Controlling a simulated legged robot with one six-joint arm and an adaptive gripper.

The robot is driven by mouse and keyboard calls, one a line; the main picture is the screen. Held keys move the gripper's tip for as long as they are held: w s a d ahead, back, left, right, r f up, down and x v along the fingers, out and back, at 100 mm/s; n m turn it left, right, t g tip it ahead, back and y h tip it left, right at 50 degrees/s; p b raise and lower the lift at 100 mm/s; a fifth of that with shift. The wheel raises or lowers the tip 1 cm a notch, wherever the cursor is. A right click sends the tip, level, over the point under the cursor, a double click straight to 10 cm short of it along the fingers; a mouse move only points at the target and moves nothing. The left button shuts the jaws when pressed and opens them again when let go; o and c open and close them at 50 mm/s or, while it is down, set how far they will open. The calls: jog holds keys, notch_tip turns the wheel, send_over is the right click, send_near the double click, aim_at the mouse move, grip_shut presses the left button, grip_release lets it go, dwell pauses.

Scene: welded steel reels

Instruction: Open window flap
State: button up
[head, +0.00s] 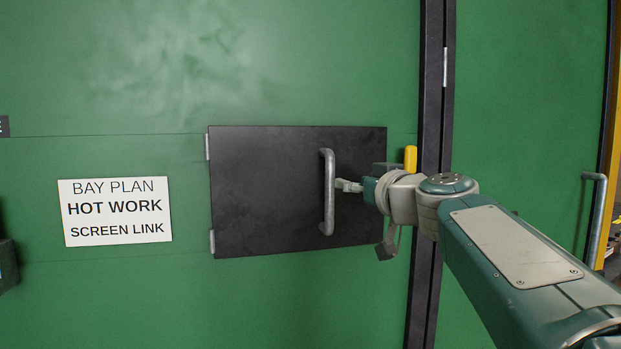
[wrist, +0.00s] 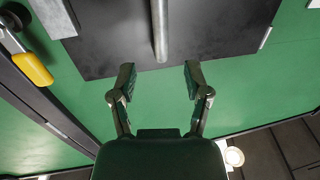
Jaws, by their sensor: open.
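The window flap (head: 265,190) is a black panel on the green wall, with hinges on its left edge. It appears to lie flush with the wall. A grey vertical bar handle (head: 328,192) stands on its right half. In the wrist view the flap (wrist: 105,42) and the handle (wrist: 159,28) show at the top. My gripper (head: 347,186) is just right of the handle in the head view. In the wrist view my gripper (wrist: 160,74) has its fingers spread, empty, with the handle's line running between them. Contact with the handle is not visible.
A yellow-gripped lever (head: 410,159) is at the flap's right edge, partly hidden by my arm; it also shows in the wrist view (wrist: 33,69). A dark post (head: 432,90) stands right of it. A white sign (head: 115,211) is on the wall at left.

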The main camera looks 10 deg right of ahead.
aim_at(332, 178)
jog(key=x, duration=0.9)
jog(key=shift+w+a+f, duration=0.15)
jog(key=shift+w, duration=0.1)
grip_shut()
